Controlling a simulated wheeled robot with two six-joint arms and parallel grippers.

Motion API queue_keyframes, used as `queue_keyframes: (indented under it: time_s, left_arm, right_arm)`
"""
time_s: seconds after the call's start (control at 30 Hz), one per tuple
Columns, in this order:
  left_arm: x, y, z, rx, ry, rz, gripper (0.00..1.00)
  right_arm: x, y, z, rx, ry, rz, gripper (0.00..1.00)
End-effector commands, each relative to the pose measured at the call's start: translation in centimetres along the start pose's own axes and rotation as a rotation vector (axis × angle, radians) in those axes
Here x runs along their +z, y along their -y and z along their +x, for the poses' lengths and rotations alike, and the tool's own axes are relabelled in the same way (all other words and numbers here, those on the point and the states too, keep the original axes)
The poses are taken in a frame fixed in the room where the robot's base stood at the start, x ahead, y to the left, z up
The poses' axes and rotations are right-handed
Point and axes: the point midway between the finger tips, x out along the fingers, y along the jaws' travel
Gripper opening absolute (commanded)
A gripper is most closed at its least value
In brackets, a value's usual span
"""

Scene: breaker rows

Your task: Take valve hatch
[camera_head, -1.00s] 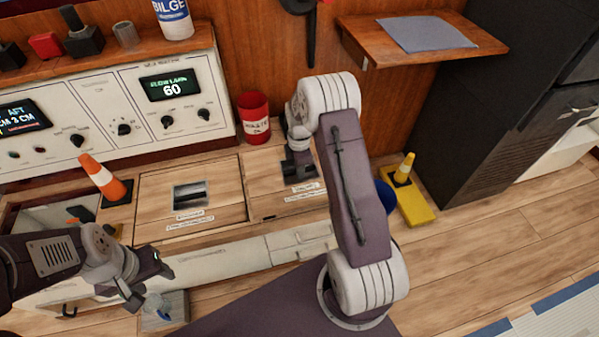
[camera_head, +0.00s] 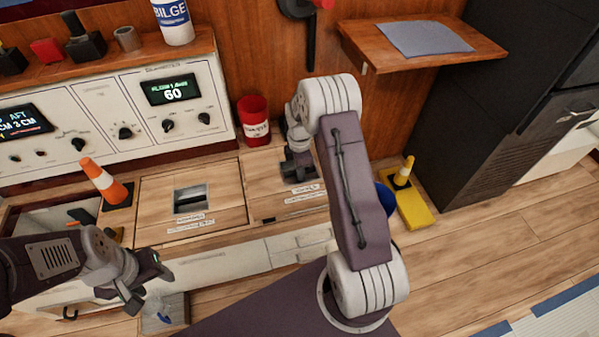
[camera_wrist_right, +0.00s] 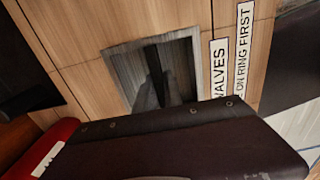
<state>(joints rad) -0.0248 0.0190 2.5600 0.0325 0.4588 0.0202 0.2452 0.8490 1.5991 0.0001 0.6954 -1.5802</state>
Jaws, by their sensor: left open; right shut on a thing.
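In the right wrist view the label (camera_wrist_right: 219,70) reads in part "VALVES" and "ON RING FIRST". There, my right gripper (camera_wrist_right: 156,92) reaches into the grey-framed recess (camera_wrist_right: 118,68) of the hatch and is shut on its pull, which the fingers mostly hide. I cannot tell whether the panel is raised. My left gripper (camera_head: 143,287) is open and empty, above the floor at lower left.
A red bin (camera_head: 254,122) stands behind the hatches. A yellow block with a cone (camera_head: 414,212) is at right of my right arm. A wooden shelf (camera_head: 490,45) juts from the wall.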

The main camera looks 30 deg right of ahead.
Motion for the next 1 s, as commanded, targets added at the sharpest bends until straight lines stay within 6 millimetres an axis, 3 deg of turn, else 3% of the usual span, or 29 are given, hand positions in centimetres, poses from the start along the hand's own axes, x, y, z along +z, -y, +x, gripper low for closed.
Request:
queue_keyframes:
  time_s: [0.03,0.23,0.47,0.8,1.0]
  left_arm:
    - [-0.1,0.0,-0.8,0.0,0.0,0.0,0.51]
    - [-0.2,0.0,-2.1,0.0,0.0,0.0,0.51]
    - [-0.3,-0.1,-3.2,0.0,0.0,0.0,0.51]
    - [-0.6,-0.1,-5.6,0.0,0.0,0.0,0.51]
    - [-0.6,-0.1,-6.1,0.0,0.0,0.0,0.51]
  right_arm:
    - [0.0,-0.1,-1.3,0.005,0.0,0.0,0.0]
    - [0.0,-0.1,-3.5,0.006,0.0,0.0,0.0]
    - [0.0,3.0,-5.3,0.004,0.0,0.0,0.0]
    - [0.0,9.5,-9.0,0.005,0.0,0.0,0.0]
    - [0.1,11.2,-9.8,0.005,0.0,0.0,0.0]
